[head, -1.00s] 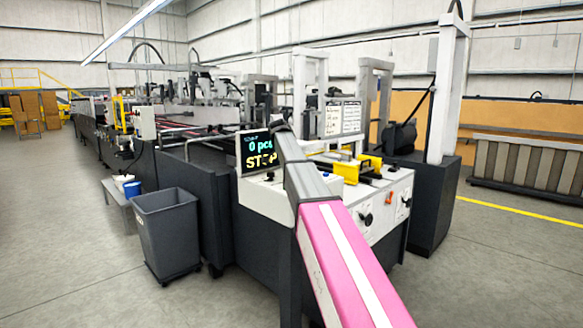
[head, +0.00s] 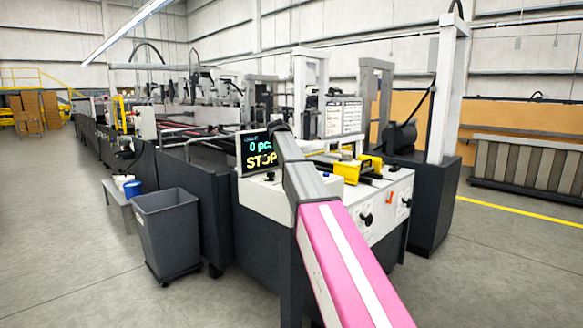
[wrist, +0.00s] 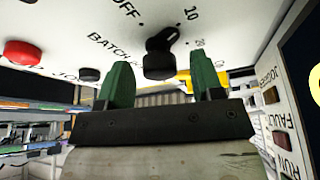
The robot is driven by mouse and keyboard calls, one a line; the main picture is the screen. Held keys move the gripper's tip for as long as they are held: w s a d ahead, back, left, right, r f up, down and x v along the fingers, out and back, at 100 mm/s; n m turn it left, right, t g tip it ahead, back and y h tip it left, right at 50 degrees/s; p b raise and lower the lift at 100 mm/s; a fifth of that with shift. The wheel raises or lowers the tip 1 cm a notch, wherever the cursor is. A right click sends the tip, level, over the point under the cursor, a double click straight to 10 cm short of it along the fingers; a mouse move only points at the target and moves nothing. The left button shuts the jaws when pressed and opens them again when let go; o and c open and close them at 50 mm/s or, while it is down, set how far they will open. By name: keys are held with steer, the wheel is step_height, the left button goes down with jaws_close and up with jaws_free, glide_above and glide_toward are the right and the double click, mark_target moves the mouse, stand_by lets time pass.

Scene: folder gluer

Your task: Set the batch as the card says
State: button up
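The batch knob (wrist: 160,55) is black and sits on the white panel (wrist: 60,20), with the marks OFF, 10 and 20 around it. Its pointer seems turned toward the 10 side; I cannot tell its exact setting. My gripper (wrist: 162,80) is open, its two green fingers apart on either side of the knob in the wrist view. I see no contact with the knob. In the head view my arm hides the gripper and knob. The screen (head: 261,152) reads 0 pcs and STOP. A white sheet with print (head: 343,118), perhaps the card, stands behind the panel; its text is too small to read.
A red button (wrist: 22,52) and a small black button (wrist: 89,75) are left of the knob. A side panel at right carries JOG, FAULT and RUN labels. A grey bin (head: 167,235) stands left of the machine. The floor in front is clear.

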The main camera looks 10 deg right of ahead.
steer(key=v, duration=1)
steer(key=shift+r, duration=0.4)
steer(key=shift+s+a, duration=0.1)
steer(key=shift+s, duration=0.05)
